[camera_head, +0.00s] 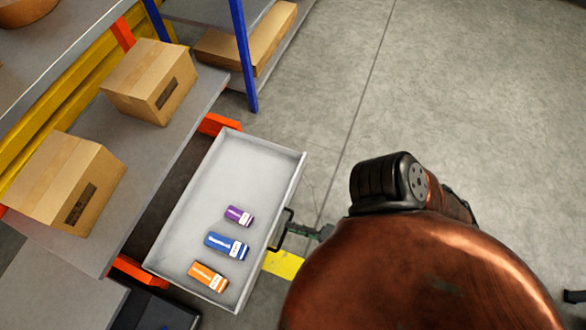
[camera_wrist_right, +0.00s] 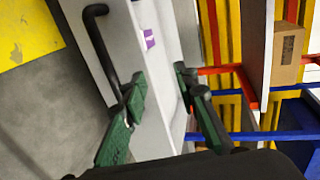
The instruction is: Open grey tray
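The grey tray (camera_head: 225,160) is pulled out from the shelf unit. A purple can (camera_head: 239,216), a blue can (camera_head: 226,245) and an orange can (camera_head: 207,276) lie in it. Its black handle (camera_head: 283,229) is on the right-hand front wall and also shows in the wrist view (camera_wrist_right: 97,42). My right gripper (camera_head: 322,233) is beside the handle, mostly hidden by my arm. In the right wrist view its green fingers (camera_wrist_right: 160,84) are apart, one near the handle's end. I cannot tell whether they touch the handle or tray. My left gripper is not in view.
The shelf unit (camera_head: 180,120) at the left has blue and orange posts and holds cardboard boxes (camera_head: 150,80). A yellow floor marking (camera_head: 283,264) lies beside the tray. The concrete floor (camera_head: 470,100) at the upper right is clear.

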